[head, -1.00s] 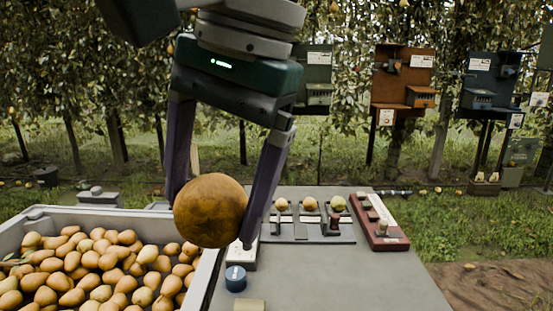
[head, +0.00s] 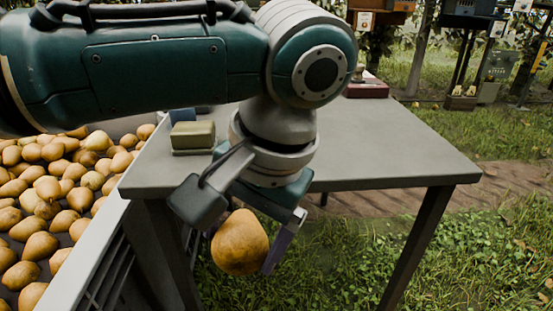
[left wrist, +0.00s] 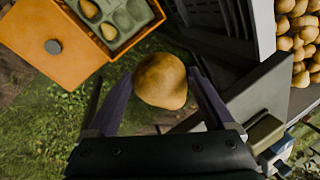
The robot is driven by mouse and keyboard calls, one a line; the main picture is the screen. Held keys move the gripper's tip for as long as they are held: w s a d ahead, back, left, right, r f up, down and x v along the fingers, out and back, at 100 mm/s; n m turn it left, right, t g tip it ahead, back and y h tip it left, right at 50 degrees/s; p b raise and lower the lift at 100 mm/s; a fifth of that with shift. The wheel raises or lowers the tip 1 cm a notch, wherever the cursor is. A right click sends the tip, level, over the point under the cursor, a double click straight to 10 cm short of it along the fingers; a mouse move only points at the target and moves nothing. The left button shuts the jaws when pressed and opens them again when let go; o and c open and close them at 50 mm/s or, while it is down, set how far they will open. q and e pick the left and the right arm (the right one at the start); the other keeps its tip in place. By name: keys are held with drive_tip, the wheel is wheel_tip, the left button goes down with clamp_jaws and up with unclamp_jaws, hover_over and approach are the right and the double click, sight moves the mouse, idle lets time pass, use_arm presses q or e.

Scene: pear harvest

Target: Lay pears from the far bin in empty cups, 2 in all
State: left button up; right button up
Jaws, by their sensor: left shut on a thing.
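My left gripper (head: 243,252) is shut on a brownish-yellow pear (head: 239,240). It holds the pear in the air, in front of the near edge of the grey table and over grass. The held pear also shows between the fingers in the left wrist view (left wrist: 161,80). A bin (head: 92,272) full of loose pears stands at the left of the head view. My right gripper is not in view.
The grey table (head: 385,150) has a bare right part. A green-and-tan block (head: 193,136) and a red-brown device (head: 367,87) are on it. The orange box (left wrist: 45,45) has a dark round knob. Grass lies right of the table.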

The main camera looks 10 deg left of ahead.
use_arm(q)
drive_tip(key=s+f+b, duration=0.3)
drive_tip(key=f+b, duration=1.2)
drive_tip(key=f, duration=0.6)
drive_tip(key=s+f+m+b, duration=0.1)
drive_tip(key=s+f+b, duration=0.2)
drive_tip(key=f+b, duration=1.3)
wheel_tip(320, 180, down, 5)
drive_tip(key=shift+d+f, duration=0.1)
drive_tip(key=shift+d, duration=0.35)
drive_tip(key=shift+f+b, duration=0.65)
drive_tip(key=shift+f, duration=0.95)
drive_tip(key=shift+f+b, duration=1.1)
drive_tip(key=shift+f, duration=0.4)
drive_tip(key=o, duration=1.2)
drive_tip(key=shift+o, duration=0.6)
drive_tip(key=shift+a, duration=0.1)
